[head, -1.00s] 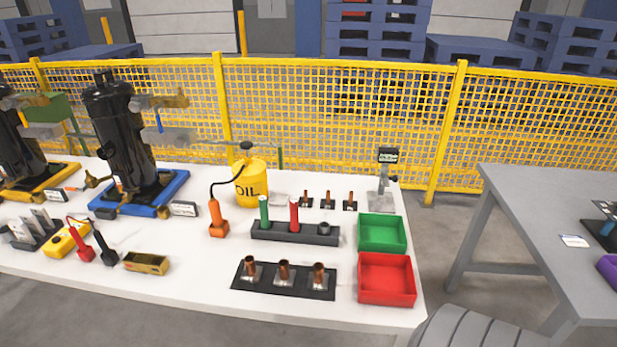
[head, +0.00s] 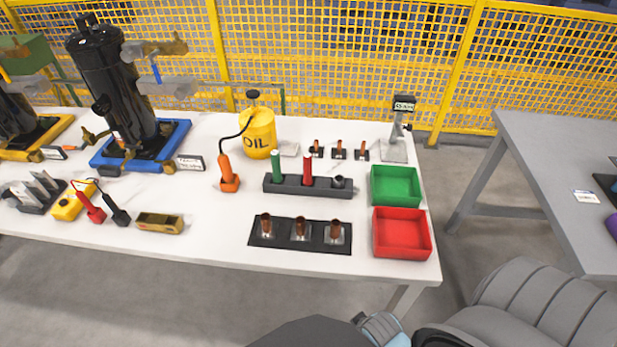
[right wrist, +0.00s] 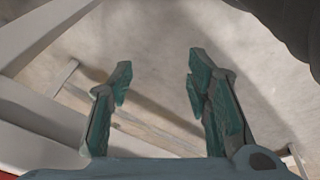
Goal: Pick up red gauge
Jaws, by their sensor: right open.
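The red gauge (head: 308,168) is an upright red cylinder standing in a dark holder (head: 285,188) on the white table. A green gauge (head: 276,165) stands in the same holder to its left, and a short dark piece (head: 339,182) sits in it to the right. My right gripper (right wrist: 160,76) shows in the right wrist view with two green-padded fingers apart and nothing between them. Pale floor lies behind it. In the head view only parts of my right arm show at the bottom right, well away from the gauge. My left gripper is not in view.
A green bin (head: 396,186) and a red bin (head: 402,233) stand right of the holder. A black mat (head: 282,236) with copper fittings lies in front. A yellow oil can (head: 258,135) and an orange tool (head: 228,175) stand to the left. A grey table (head: 560,150) is at right.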

